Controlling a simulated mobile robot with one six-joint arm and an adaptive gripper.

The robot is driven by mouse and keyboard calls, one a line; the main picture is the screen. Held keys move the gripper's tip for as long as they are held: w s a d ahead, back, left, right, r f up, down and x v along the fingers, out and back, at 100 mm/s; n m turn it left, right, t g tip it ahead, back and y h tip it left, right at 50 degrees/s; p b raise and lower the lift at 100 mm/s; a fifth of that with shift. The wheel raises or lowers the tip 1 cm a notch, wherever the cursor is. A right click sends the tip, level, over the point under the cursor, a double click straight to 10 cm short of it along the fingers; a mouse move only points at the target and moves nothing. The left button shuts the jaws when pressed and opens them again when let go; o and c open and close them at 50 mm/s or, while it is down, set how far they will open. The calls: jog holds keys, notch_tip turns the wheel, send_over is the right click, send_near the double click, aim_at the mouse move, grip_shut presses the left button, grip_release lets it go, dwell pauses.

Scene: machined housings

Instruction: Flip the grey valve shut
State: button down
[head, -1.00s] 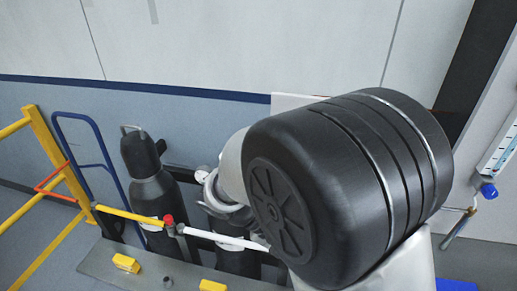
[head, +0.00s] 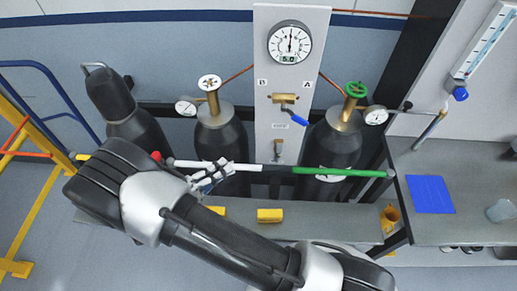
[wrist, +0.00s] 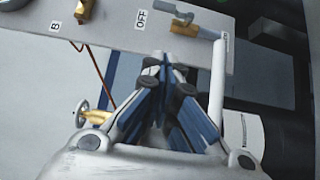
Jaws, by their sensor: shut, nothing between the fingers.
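The grey valve (head: 278,150) is low on the white panel, a small brass body with a grey lever, below a small label. In the wrist view its grey lever (wrist: 176,17) shows beside the label reading OFF; its exact angle is hard to tell. My gripper (head: 230,166) is to the left of the valve, over the white stretch of the rail, apart from the valve. In the wrist view my gripper (wrist: 160,62) is shut and empty, its tips below the panel and the valve.
A brass valve with a blue lever (head: 298,118) is above the grey one, under a round gauge (head: 290,43). Dark cylinders (head: 222,145) with white and green (head: 355,90) handwheels flank the panel. A white and green rail (head: 340,172) crosses in front. A bench (head: 460,165) is at right.

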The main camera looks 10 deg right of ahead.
aim_at(279, 150)
jog(key=shift+d, duration=0.15)
jog(key=x, duration=1)
jog(key=shift+d, duration=0.2)
jog(key=shift+s+d+b, duration=0.15)
jog(key=shift+s+d, duration=0.05)
jog(key=shift+d, duration=0.35)
jog(key=shift+s+d+b, duration=0.15)
jog(key=shift+s+d, duration=0.1)
jog(key=shift+d, duration=0.3)
jog(key=shift+s+d, duration=0.2)
jog(key=shift+d, duration=0.3)
jog(key=shift+a+r, duration=0.1)
